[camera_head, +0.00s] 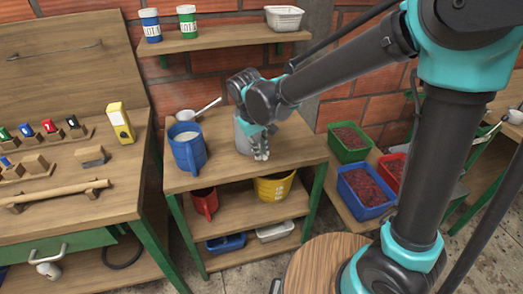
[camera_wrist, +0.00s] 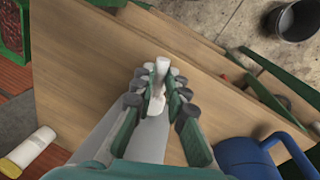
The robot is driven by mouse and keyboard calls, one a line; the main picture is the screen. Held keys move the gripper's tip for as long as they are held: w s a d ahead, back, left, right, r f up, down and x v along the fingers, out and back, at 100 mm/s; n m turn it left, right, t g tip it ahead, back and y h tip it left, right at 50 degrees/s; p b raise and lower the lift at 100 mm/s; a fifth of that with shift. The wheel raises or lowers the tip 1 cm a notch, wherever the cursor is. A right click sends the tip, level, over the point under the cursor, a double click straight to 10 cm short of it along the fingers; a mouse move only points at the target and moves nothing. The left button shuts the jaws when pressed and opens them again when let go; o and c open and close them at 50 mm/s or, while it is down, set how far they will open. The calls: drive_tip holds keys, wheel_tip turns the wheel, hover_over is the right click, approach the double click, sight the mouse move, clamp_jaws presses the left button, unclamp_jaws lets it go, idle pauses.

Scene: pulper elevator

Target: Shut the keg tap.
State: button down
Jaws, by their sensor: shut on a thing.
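A grey keg (camera_head: 243,140) stands on the middle wooden table, partly hidden behind my arm and gripper. In the wrist view its grey side (camera_wrist: 150,138) shows beneath my fingers. My gripper (camera_head: 261,153) is at the keg's front right, pointing down. In the wrist view my gripper (camera_wrist: 158,90) is shut on the pale keg tap (camera_wrist: 161,69), whose end sticks out between the fingertips. The rest of the tap is hidden by the fingers, and I cannot tell its exact angle.
A blue jug (camera_head: 188,148) stands left of the keg, also close in the wrist view (camera_wrist: 250,158). A white ladle (camera_head: 198,111) lies behind the jug. Crates (camera_head: 366,190) of red stuff stand to the right. The table's front right is clear.

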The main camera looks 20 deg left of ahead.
drive_tip(key=shift+w+d+n, duration=0.1)
drive_tip(key=shift+n, duration=0.2)
drive_tip(key=n, duration=0.2)
drive_tip(key=shift+w+d+n+y, duration=0.3)
drive_tip(key=shift+w+d, duration=0.1)
drive_tip(key=n, duration=0.1)
drive_tip(key=w+n, duration=0.1)
drive_tip(key=n, duration=0.2)
drive_tip(key=shift+w+d+n+t+y, duration=0.3)
drive_tip(key=shift+w+d+y, duration=0.05)
drive_tip(key=shift+y, duration=0.05)
drive_tip(key=n, duration=0.1)
drive_tip(key=w+n, duration=0.1)
drive_tip(key=n, duration=0.1)
drive_tip(key=shift+w+n+y, duration=0.2)
drive_tip(key=shift+n+y, duration=0.1)
drive_tip(key=shift+w+a+n+y, duration=0.15)
drive_tip(key=shift+w+n, duration=0.15)
drive_tip(key=shift+n, duration=0.45)
drive_tip(key=shift+w+n+y, duration=0.15)
drive_tip(key=shift+w+n, duration=0.1)
drive_tip(key=shift+n, duration=0.5)
drive_tip(key=shift+w+a+n, duration=0.1)
drive_tip(key=shift+w+n, duration=0.05)
drive_tip(key=shift+n, duration=0.25)
drive_tip(key=c, duration=1.5)
unclamp_jaws()
drive_tip(key=shift+c, duration=0.2)
drive_tip(key=shift+r, duration=0.1)
